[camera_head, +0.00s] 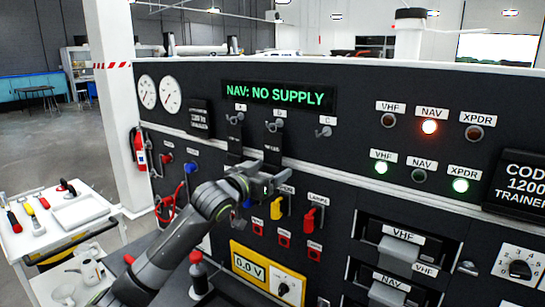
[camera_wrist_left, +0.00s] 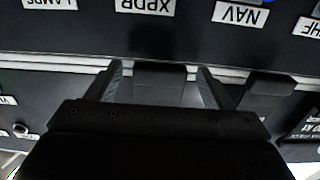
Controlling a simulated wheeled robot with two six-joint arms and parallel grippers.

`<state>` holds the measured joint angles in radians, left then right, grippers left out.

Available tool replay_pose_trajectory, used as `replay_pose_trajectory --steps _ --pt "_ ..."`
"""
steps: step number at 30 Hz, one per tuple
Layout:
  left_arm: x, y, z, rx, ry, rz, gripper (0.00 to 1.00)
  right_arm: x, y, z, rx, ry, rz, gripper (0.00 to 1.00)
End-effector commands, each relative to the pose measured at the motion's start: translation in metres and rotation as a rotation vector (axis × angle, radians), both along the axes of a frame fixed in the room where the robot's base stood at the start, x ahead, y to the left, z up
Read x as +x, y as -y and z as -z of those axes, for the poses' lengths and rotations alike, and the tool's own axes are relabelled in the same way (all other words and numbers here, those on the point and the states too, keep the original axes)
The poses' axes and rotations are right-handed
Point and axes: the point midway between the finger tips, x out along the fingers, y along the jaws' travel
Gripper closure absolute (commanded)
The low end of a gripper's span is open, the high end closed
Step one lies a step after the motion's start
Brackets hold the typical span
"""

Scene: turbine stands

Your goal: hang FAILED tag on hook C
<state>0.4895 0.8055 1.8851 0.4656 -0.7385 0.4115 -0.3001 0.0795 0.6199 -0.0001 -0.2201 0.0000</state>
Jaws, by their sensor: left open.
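Hook C (camera_head: 322,132) is on the dark panel, right of hooks A (camera_head: 235,117) and B (camera_head: 273,126), and is bare. A black tag (camera_head: 235,148) hangs below hook A and a second black tag (camera_head: 272,146) below hook B. Their print is too small to read, so I cannot tell which says FAILED. My left gripper (camera_head: 266,182) is at the lower end of the tag under hook B. In the left wrist view its open fingers (camera_wrist_left: 160,85) stand either side of a dark block, apparently that tag's end. My right gripper is out of view.
Below the gripper are yellow (camera_head: 277,208) and red (camera_head: 309,219) switch handles. A display reading NAV: NO SUPPLY (camera_head: 279,95) is above the hooks. A white tool cart (camera_head: 95,240) stands at left. The panel around hook C is clear.

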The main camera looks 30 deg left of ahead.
Motion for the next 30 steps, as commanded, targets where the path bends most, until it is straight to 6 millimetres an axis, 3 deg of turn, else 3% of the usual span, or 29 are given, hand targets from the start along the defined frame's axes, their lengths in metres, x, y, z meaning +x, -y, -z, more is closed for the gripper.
replay_pose_trajectory --steps 30 --pt "0.0045 0.0006 0.0005 0.000 -0.001 0.000 0.25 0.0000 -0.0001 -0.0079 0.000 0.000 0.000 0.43"
